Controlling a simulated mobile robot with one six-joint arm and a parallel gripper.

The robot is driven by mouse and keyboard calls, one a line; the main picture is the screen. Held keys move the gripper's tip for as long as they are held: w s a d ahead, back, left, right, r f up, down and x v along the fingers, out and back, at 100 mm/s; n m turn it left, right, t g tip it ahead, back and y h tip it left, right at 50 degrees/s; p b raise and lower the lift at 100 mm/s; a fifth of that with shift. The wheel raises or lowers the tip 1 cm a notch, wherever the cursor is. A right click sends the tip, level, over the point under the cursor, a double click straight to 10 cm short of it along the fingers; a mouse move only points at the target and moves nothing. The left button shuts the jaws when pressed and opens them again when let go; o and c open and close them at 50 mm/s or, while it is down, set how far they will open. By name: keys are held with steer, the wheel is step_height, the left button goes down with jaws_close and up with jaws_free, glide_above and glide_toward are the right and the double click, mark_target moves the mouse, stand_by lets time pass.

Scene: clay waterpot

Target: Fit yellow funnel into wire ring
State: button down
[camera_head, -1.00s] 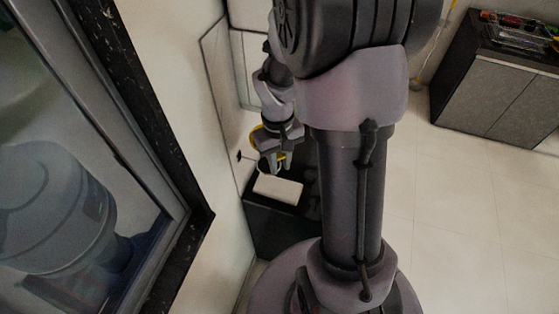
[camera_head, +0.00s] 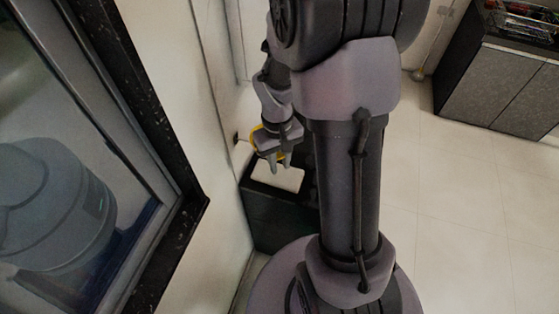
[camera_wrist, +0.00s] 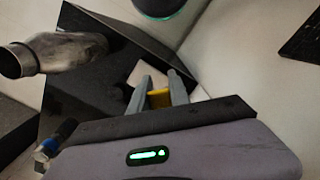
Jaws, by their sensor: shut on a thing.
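The yellow funnel (camera_head: 262,130) shows as a yellow curved edge at my gripper (camera_head: 279,164) in the head view. In the wrist view, a yellow piece of the funnel (camera_wrist: 159,98) sits between the two grey fingers of my gripper (camera_wrist: 162,78), which are shut on it. Most of the funnel is hidden by the gripper. My gripper is over a white block on a dark box, beside the pale wall. I cannot make out the wire ring for certain in either view.
The white block (camera_head: 279,177) lies on the dark box (camera_head: 272,218) against the wall. A window with a black frame (camera_head: 150,115) is at the left. A grey cabinet (camera_head: 500,88) stands at the upper right. The tiled floor (camera_head: 460,200) at right is clear.

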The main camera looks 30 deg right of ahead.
steer(key=c, duration=1.1)
jaws_free()
steer(key=shift+c, duration=0.2)
steer(key=shift+r, duration=0.15)
step_height(320, 180, up, 17)
steer(key=w+p, duration=0.1)
steer(key=p, duration=0.4)
steer(key=shift+p, duration=0.4)
